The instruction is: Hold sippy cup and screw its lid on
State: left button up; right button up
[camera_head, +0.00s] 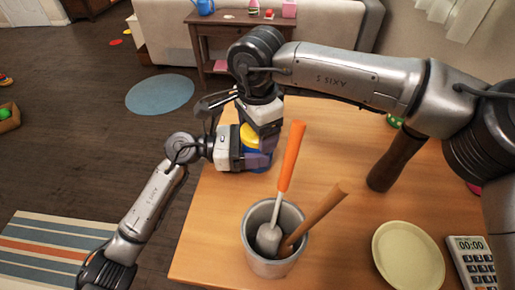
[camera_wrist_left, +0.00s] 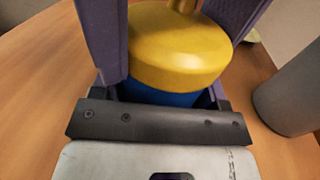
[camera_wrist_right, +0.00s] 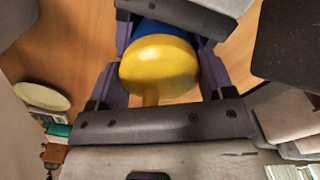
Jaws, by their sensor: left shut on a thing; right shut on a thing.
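The sippy cup has a blue body (camera_head: 257,161), upright on the wooden table near its far left edge. Its yellow lid (camera_head: 249,135) sits on top; in the left wrist view the lid (camera_wrist_left: 175,52) meets the blue body (camera_wrist_left: 155,95) with no clear gap. I cannot tell how tight it is. My left gripper (camera_head: 256,158) comes from the left and is shut on the cup body. My right gripper (camera_head: 262,138) comes from above, its purple fingers shut on either side of the lid (camera_wrist_right: 158,65). The arms hide much of the cup in the head view.
A grey container (camera_head: 253,250) with an orange-handled utensil (camera_head: 290,157) and a wooden handle (camera_head: 318,214) stands in front of the cup. A pale yellow plate (camera_head: 408,256), a calculator (camera_head: 474,262) and a dark brown cylindrical object (camera_head: 395,162) are at the right.

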jog(key=m, duration=1)
jog(key=o, duration=1)
jog(key=shift+r, duration=2.25)
